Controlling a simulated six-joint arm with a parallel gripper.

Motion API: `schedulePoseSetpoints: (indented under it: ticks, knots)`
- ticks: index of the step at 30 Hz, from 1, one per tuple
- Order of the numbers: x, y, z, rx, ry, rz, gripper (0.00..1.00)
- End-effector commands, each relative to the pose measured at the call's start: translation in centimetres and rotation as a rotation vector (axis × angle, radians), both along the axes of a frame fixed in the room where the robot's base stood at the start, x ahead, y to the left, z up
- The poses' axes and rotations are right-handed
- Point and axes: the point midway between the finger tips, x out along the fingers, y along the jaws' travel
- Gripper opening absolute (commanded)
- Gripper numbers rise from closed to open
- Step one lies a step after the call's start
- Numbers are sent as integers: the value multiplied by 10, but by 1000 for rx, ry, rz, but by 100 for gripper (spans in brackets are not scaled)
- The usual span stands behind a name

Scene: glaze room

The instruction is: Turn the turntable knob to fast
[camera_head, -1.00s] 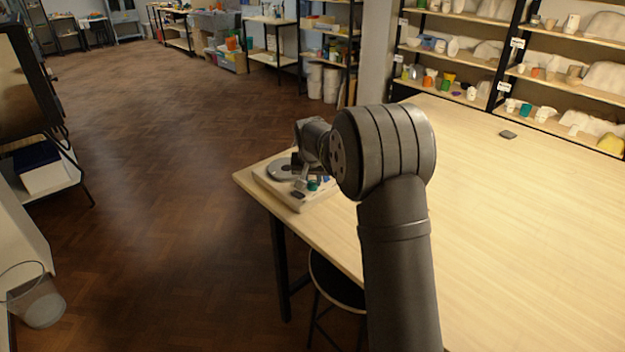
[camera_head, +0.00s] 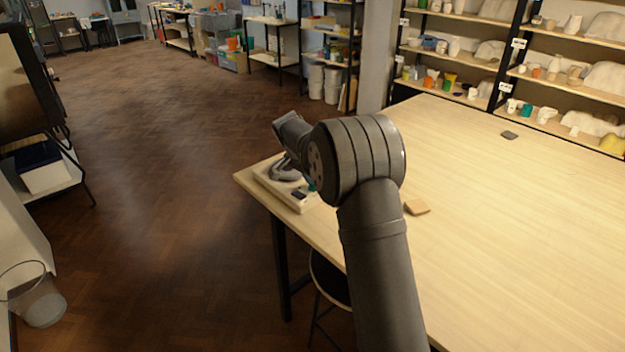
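The turntable (camera_head: 299,205) has a pale base and sits at the table's near left corner. Its grey top is mostly covered by my arm. A small dark part (camera_head: 299,195) shows on the base's front edge, and a bit of teal (camera_head: 311,185) shows beside my arm. I cannot tell which is the knob or read its setting. My gripper (camera_head: 286,173) is over the turntable, below the wrist; its fingers are small and partly hidden. I cannot tell whether it touches anything.
The wooden table (camera_head: 500,230) is mostly clear. A small tan block (camera_head: 417,207) lies right of my arm, and a dark flat piece (camera_head: 509,135) lies farther back. A stool (camera_head: 328,280) stands under the front edge. Shelves of pottery (camera_head: 570,90) stand behind.

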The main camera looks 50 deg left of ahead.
Motion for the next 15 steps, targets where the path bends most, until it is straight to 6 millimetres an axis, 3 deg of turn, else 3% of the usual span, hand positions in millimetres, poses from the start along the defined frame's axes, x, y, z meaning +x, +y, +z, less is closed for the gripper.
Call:
schedulePoseSetpoints:
  ticks: [15]
  knots:
    - [-1,3,-2,-3,2,-449,0]
